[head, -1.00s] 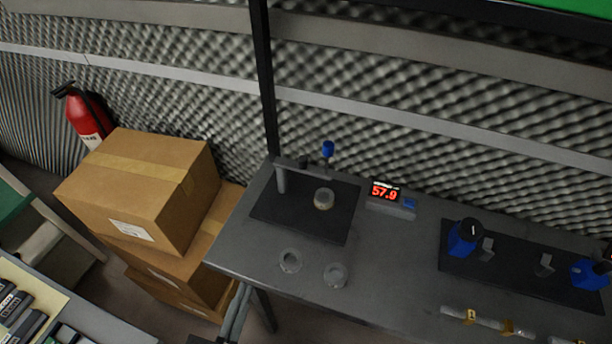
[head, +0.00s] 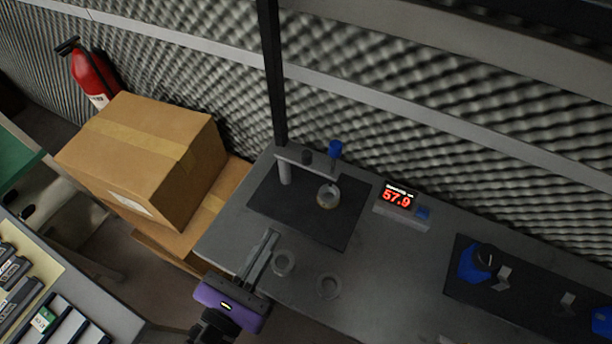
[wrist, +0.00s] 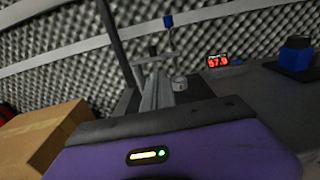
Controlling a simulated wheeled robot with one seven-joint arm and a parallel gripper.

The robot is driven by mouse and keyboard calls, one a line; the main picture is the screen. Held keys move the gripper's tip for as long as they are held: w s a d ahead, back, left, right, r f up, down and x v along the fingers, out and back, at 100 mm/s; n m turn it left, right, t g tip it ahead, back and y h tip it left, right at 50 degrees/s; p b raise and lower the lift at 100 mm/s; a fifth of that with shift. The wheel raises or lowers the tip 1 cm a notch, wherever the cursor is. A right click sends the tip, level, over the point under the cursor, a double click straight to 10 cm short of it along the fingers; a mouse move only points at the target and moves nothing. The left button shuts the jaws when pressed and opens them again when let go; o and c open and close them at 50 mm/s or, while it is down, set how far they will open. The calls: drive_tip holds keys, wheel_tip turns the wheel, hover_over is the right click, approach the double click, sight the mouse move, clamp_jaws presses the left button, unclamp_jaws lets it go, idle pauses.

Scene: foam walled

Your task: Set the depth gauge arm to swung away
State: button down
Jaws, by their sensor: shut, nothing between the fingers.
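The depth gauge arm (head: 307,159) is a grey bar on a short post, standing on a dark mat (head: 262,205) at the back left of the grey table. A blue-topped spindle (head: 335,150) hangs at its right end, over or close to a small round metal part (head: 328,195). The gauge arm also shows in the wrist view (wrist: 152,58), partly hidden behind my fingers. My gripper (head: 270,240), with a purple body, is shut and empty. It is at the table's front left edge, in front of the mat and apart from the gauge.
A display (head: 397,198) reads 57.9 right of the mat. Cardboard boxes (head: 150,155) are stacked left of the table; a black post (head: 271,75) rises behind.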

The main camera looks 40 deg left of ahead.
sight(312, 170)
drive_tip(key=shift+w, duration=0.1)
drive_tip(key=p+x, duration=0.2)
drive_tip(key=x, duration=1.2)
drive_tip(key=shift+d, duration=0.1)
drive_tip(key=shift+r, duration=0.1)
